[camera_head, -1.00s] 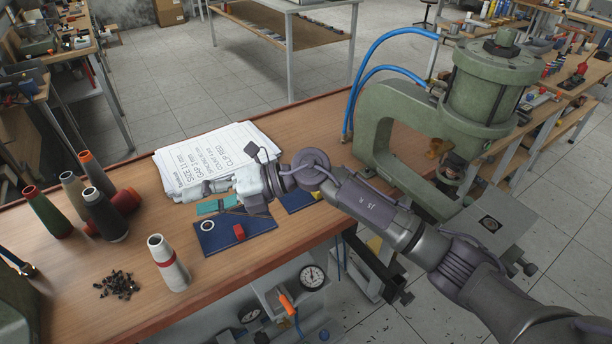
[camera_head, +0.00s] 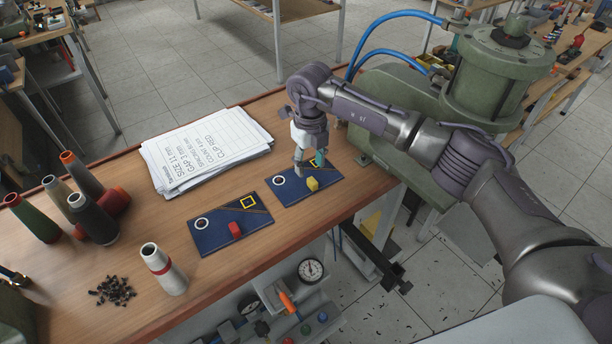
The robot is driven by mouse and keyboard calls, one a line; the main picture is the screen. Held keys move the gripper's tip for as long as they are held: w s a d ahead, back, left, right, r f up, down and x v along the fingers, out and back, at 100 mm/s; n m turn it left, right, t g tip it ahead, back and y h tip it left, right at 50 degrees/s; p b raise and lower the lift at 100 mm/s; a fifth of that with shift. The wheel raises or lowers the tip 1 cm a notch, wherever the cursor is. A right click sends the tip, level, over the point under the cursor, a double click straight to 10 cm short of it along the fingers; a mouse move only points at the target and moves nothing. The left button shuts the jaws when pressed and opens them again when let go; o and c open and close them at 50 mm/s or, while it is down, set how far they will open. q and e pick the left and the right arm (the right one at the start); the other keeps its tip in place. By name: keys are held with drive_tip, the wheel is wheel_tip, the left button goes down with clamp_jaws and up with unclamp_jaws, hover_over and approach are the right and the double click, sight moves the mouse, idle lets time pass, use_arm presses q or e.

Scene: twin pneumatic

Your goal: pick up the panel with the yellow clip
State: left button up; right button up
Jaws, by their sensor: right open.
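The panel with the yellow clip (camera_head: 291,191) is a dark blue plate lying flat on the wooden bench near its front edge. Its yellow clip (camera_head: 312,184) sits toward the front. A white ring and a yellow square outline mark its face. My right gripper (camera_head: 309,165) points down over the back part of this panel, fingers apart and nothing between them. Whether the fingertips touch the panel is unclear. A similar blue panel (camera_head: 214,232) with a red clip (camera_head: 235,230) lies to the left. My left gripper is not in view.
A paper stack (camera_head: 205,150) lies behind the panels. Thread cones, a white cone (camera_head: 163,270) and a pile of black bits (camera_head: 113,291) are on the left. A green press (camera_head: 495,75) with blue hoses stands at the right, close to my right arm.

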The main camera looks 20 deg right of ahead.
sight(312, 179)
drive_tip(key=shift+s+f+p, duration=0.1)
drive_tip(key=shift+f+p, duration=0.25)
drive_tip(key=shift+f, duration=0.2)
drive_tip(key=f+p, duration=0.1)
drive_tip(key=f, duration=0.2)
drive_tip(key=shift+s+d+f+p, duration=0.2)
drive_tip(key=shift+f+p, duration=0.1)
drive_tip(key=shift+p, duration=0.1)
drive_tip(key=shift+f, duration=0.5)
drive_tip(key=shift+w, duration=0.1)
clamp_jaws()
